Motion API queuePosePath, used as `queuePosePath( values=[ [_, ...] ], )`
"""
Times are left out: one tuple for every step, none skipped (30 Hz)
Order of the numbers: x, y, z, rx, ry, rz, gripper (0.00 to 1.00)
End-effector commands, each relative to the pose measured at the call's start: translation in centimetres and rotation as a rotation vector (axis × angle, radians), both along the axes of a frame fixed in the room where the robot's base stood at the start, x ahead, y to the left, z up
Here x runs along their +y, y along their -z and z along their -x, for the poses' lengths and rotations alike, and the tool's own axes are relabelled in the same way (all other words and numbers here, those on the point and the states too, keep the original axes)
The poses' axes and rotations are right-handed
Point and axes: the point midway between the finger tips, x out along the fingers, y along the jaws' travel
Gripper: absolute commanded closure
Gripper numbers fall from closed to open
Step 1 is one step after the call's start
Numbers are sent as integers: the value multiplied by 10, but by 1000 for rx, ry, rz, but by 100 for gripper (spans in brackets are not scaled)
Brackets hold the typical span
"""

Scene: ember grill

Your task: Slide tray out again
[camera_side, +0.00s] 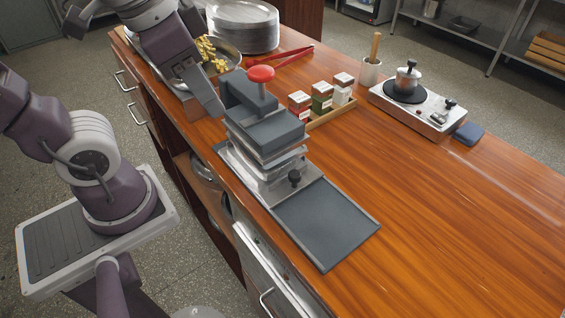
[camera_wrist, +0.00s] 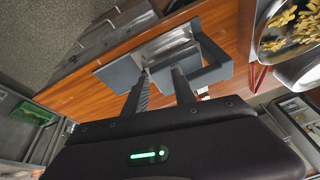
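The grill press (camera_side: 268,130) stands on the wooden counter, with a dark grey upper block and a red knob (camera_side: 261,74) on top. A flat dark plate (camera_side: 325,222) extends in front. My gripper (camera_wrist: 160,75) is open, with its two fingers apart and nothing seen between them. In the side view it is above and behind the press, its fingertips partly unclear.
A wooden caddy with small boxes (camera_side: 322,96) is right of the press. Stacked plates (camera_side: 243,25), a pan of yellow food (camera_side: 212,55) and red tongs (camera_side: 283,56) lie behind. The counter's right front is clear.

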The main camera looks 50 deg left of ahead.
Motion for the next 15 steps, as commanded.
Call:
queuePosePath(
  values=[
    [-8, 2, -20, 82, 105, -48, 69],
    [-14, 4, -32, 133, 176, -83, 69],
    [-22, 9, -48, 199, 272, -128, 69],
    [-29, 16, -59, 248, 344, -161, 69],
    [-37, 23, -70, 297, 415, -194, 69],
    [-48, 34, -84, 358, 504, -235, 69],
    [-56, 43, -92, 401, 567, -264, 69],
    [-63, 53, -100, 442, 625, -290, 69],
    [-73, 66, -108, 490, 694, -322, 69],
    [-79, 76, -113, 521, 740, -343, 69],
    [-85, 84, -117, 551, 782, -361, 69],
    [-91, 94, -121, 581, 824, -380, 69],
    [-95, 100, -123, 600, 850, -392, 69],
    [-98, 105, -125, 613, 870, -401, 69],
    [-100, 109, -126, 626, 888, -411, 69]
  ],
)
